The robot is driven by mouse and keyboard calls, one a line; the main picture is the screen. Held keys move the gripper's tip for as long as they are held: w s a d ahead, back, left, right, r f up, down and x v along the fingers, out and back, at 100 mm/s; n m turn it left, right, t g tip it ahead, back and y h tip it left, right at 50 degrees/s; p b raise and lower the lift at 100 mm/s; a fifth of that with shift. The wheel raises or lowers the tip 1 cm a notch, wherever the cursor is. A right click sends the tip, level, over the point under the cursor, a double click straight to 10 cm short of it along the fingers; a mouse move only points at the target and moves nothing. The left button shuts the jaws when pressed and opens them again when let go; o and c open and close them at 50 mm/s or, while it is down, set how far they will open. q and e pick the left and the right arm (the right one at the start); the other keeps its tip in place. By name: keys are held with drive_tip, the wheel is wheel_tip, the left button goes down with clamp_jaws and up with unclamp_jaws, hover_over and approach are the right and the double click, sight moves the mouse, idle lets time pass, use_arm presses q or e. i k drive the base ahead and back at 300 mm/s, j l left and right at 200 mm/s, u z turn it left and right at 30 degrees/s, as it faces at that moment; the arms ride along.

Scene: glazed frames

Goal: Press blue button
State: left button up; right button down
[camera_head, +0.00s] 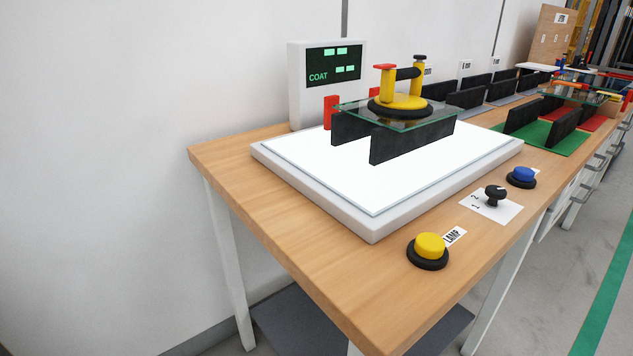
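The blue button (523,174) sits in a round black base near the right front edge of the wooden bench (315,262). It stands beyond the black selector knob (495,196) and its white plate. Nothing covers it in the head view. Neither of my grippers is in view.
A yellow button (430,246) labelled LAMP is nearer on the bench. A glowing white panel (325,178) carries black supports (412,139), a glass pane (350,107) and a yellow suction lifter (402,101). A COAT display (336,66) stands behind. Floor right of the bench is clear.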

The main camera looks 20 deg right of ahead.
sight(525, 174)
drive_tip(key=z, duration=1.55)
